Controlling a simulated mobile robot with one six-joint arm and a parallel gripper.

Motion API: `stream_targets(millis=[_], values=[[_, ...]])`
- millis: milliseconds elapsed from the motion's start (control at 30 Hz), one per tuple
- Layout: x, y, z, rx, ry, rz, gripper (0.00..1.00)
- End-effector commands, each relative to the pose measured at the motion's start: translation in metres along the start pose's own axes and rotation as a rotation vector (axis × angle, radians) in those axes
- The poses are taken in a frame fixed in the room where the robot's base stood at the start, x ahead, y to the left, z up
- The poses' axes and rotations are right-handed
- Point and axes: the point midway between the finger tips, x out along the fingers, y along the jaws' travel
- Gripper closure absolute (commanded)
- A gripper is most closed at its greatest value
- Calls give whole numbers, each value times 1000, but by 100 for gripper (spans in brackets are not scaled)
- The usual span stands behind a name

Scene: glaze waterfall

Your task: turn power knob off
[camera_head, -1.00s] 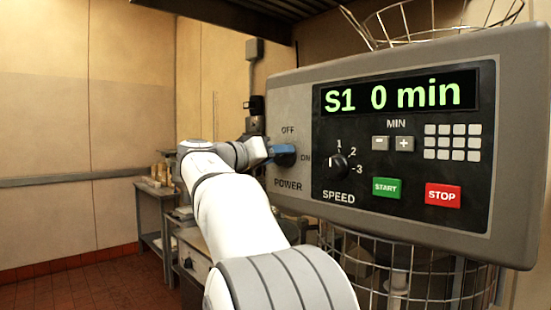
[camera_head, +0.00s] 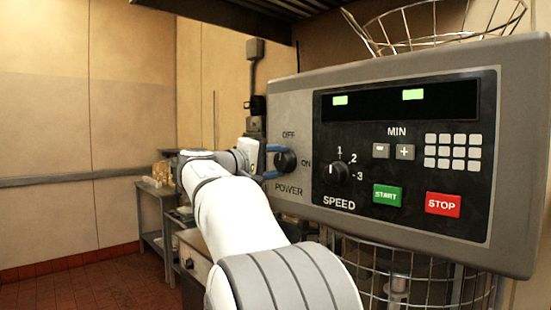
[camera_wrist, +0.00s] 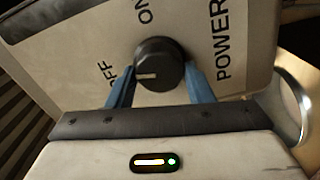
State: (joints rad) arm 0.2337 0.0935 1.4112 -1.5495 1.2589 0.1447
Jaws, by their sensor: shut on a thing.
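The black power knob (camera_head: 287,162) is on the left of the control panel, with OFF printed above it and ON to its right. My gripper (camera_head: 281,162) reaches it from the left, one blue finger above and one below. In the wrist view the knob (camera_wrist: 160,63) sits between the two blue fingers of my gripper (camera_wrist: 162,68), which are shut on its sides. Its white mark points left, roughly toward the OFF label (camera_wrist: 103,75). The fingertips are partly hidden behind the knob.
The grey control panel (camera_head: 292,110) also carries a speed knob (camera_head: 338,172), a green START button (camera_head: 387,195) and a red STOP button (camera_head: 443,204). Its display (camera_head: 400,99) shows two green blocks. A wire guard is below the panel. Open floor lies at left.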

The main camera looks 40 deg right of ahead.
Motion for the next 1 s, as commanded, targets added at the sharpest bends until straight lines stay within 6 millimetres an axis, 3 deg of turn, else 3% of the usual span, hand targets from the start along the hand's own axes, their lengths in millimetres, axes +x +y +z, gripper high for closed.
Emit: stream_targets(millis=[400, 967, 1000], values=[[0, -1, 0, -199, 1, -1, 76], [0, -2, 0, -232, 1, 0, 76], [0, -2, 0, -232, 1, 0, 52]])
